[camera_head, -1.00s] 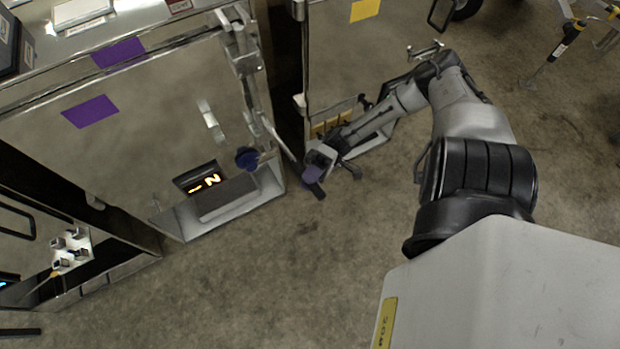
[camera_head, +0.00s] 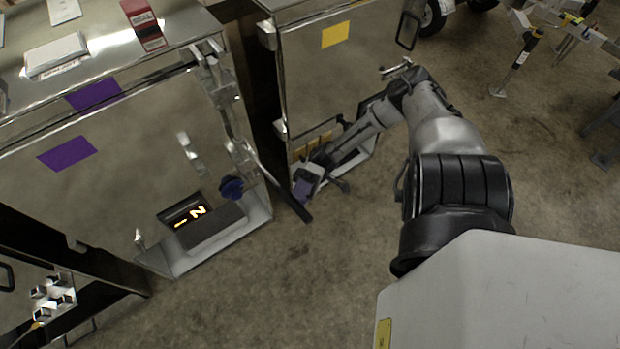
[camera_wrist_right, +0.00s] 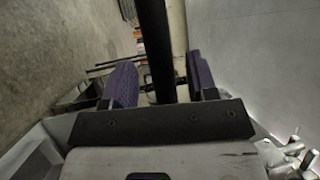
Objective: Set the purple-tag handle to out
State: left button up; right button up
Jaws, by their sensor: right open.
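The purple-tag trailer stands at the left in the head view, with purple tags on its top edge (camera_head: 94,93) and front panel (camera_head: 67,153). Its handle (camera_head: 270,180) is a long bar with a dark end, slanting down and outward from the panel's right side. My right gripper (camera_head: 308,188) is at the handle's lower part. In the right wrist view, the dark bar of the handle (camera_wrist_right: 157,45) runs between the purple fingers of my open right gripper (camera_wrist_right: 160,83). I cannot tell whether either finger touches it. My left gripper is out of view.
A lit display (camera_head: 187,215) and a blue knob (camera_head: 232,187) sit low on the purple-tag trailer. A trailer with a yellow tag (camera_head: 336,34) stands close to the right, behind my right arm. The concrete floor (camera_head: 270,290) in front is clear.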

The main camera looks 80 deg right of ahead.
jog(key=v, duration=1.1)
jog(key=shift+d+b, duration=0.2)
jog(key=shift+b, duration=0.15)
